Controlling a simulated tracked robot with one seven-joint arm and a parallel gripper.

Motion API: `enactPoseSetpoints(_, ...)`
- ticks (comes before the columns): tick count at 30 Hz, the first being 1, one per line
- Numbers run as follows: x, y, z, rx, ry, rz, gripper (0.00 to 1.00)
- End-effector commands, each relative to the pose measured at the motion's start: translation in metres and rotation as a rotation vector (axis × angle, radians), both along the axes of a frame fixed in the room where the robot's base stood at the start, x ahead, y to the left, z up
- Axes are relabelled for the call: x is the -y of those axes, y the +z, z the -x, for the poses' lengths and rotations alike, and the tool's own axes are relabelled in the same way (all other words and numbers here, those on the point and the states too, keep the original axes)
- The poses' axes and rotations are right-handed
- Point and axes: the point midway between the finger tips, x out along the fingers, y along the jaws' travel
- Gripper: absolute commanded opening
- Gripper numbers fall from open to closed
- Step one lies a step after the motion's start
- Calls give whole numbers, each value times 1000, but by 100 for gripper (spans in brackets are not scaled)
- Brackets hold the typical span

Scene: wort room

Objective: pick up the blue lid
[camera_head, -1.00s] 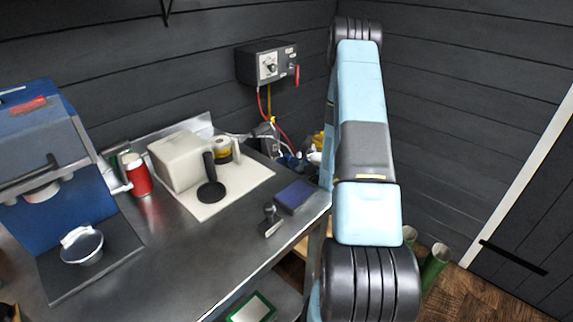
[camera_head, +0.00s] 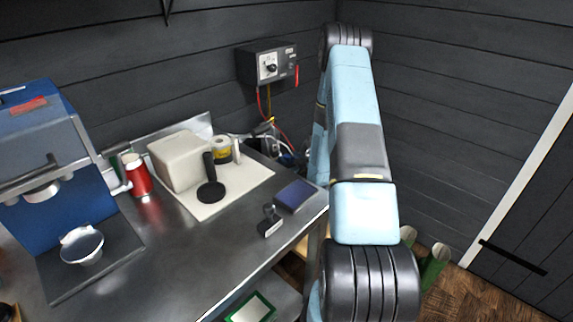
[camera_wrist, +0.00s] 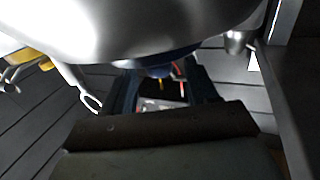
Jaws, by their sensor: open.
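In the head view a flat dark-blue rectangular piece (camera_head: 295,195) lies near the right end of the steel counter, beside a small black-handled stamp-like tool (camera_head: 269,221). I cannot tell whether it is the blue lid; no other piece there is clearly a lid. My gripper is hidden behind my arm in the head view. In the wrist view two dark finger-like shapes of my gripper (camera_wrist: 163,88) stand apart, and nothing shows held between them. A blue edge (camera_wrist: 180,56) shows beneath a large shiny metal surface close above; I cannot tell what it belongs to.
The steel counter (camera_head: 190,262) runs along the wall. A blue machine (camera_head: 45,130), red can (camera_head: 138,176), and white board (camera_head: 235,195) with a pale block stand on it. A control box (camera_head: 268,65) with cables hangs on the wall. Green tubes (camera_head: 435,268) stand on the floor.

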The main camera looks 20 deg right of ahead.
Motion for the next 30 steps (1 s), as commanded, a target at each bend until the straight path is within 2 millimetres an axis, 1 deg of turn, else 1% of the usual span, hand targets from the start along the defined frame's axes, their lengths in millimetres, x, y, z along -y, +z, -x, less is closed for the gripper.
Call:
enactPoseSetpoints(6,0,0,-1,0,-1,0,58)
enactPoseSetpoints(7,0,0,-1,0,-1,0,56)
enactPoseSetpoints(24,1,0,0,0,-2,1,2)
enactPoseSetpoints(25,1,0,0,0,-2,1,0)
enactPoseSetpoints(30,2,0,0,0,-2,1,0)
